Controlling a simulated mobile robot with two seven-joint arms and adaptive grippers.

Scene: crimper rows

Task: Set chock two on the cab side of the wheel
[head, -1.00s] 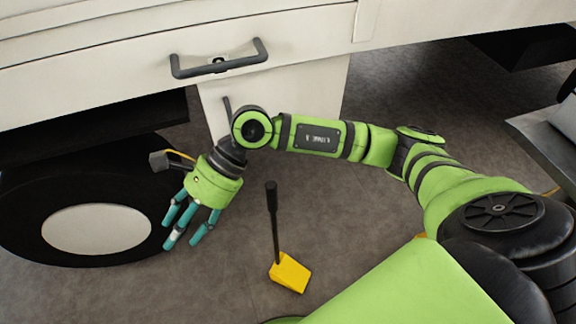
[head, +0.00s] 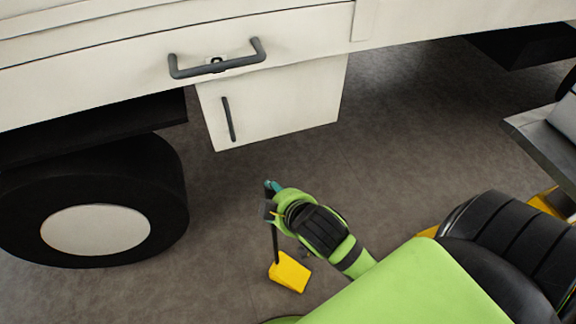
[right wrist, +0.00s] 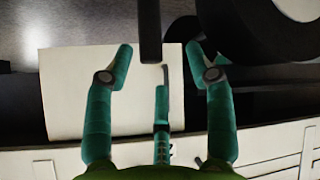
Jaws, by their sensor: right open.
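The chock, a yellow wedge (head: 289,272) with a tall dark handle (head: 275,245), stands on the floor to the right of the wheel (head: 168,205), apart from it. My right gripper (head: 271,187) is at the upper end of the handle and hides its top. In the right wrist view, its teal fingers (right wrist: 160,75) are spread wide, with a dark bar (right wrist: 150,30), apparently the handle, reaching between them. I see no finger closed on it. The wheel's dark tyre also shows in the right wrist view (right wrist: 245,35). My left gripper is out of view.
The white truck body (head: 100,75) with a dark grab handle (head: 215,65) overhangs the wheel. A white box (head: 285,105) hangs below it. A grey ledge (head: 540,140) with yellow beneath is at the right. Floor between wheel and chock is clear.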

